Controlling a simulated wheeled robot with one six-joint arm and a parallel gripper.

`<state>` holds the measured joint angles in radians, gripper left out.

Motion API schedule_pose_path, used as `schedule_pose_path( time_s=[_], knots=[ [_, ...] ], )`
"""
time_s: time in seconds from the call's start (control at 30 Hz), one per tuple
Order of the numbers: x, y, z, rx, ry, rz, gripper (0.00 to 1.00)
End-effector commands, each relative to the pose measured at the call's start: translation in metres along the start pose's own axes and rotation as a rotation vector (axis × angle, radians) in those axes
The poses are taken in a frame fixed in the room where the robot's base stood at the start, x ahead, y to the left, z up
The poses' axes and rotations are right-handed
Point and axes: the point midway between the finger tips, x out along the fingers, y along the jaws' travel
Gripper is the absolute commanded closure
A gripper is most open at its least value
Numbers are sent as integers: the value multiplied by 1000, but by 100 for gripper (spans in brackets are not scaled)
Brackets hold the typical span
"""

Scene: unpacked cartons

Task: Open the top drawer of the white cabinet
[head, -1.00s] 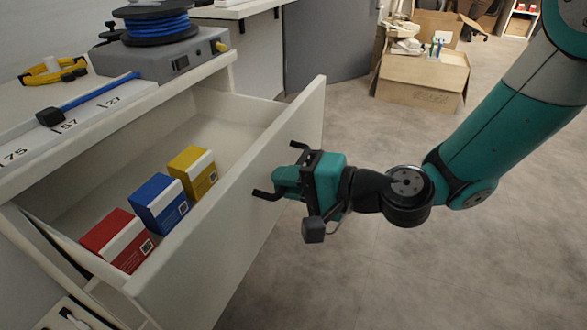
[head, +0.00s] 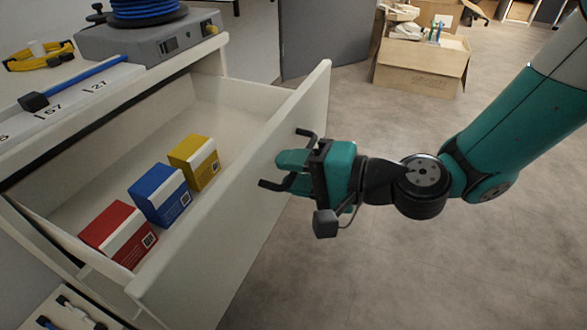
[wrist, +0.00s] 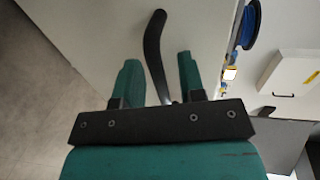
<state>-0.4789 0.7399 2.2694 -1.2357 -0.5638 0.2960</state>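The top drawer (head: 226,207) of the white cabinet (head: 118,88) stands well out, its inside in view. Its black bar handle (head: 268,185) is on the drawer's front face and also shows in the wrist view (wrist: 153,42). My gripper (head: 285,170) is at the handle. In the wrist view my gripper's two teal fingers (wrist: 160,72) stand apart on either side of the bar, with a gap on each side. Inside the drawer stand a red box (head: 118,234), a blue box (head: 160,193) and a yellow box (head: 194,162).
On the cabinet top are a grey device (head: 150,38) with a blue cable spool (head: 148,12), a blue rod (head: 85,82) and a yellow strap (head: 38,58). An open carton (head: 422,68) stands on the floor behind. The floor right of the drawer is clear.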

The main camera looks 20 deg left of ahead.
Motion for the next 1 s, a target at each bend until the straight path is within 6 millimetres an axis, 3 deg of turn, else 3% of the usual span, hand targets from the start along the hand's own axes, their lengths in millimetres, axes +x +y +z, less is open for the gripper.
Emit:
schedule_pose_path(
  time_s=[0.3, 0.43, 0.77, 1.0],
  knots=[
    [-2, 0, -1, 0, 4, 0, 63],
    [-13, 0, -2, 3, 6, 1, 63],
    [-92, -1, -2, 6, 10, 0, 63],
    [-122, -9, -1, 11, 4, 1, 63]
  ],
)
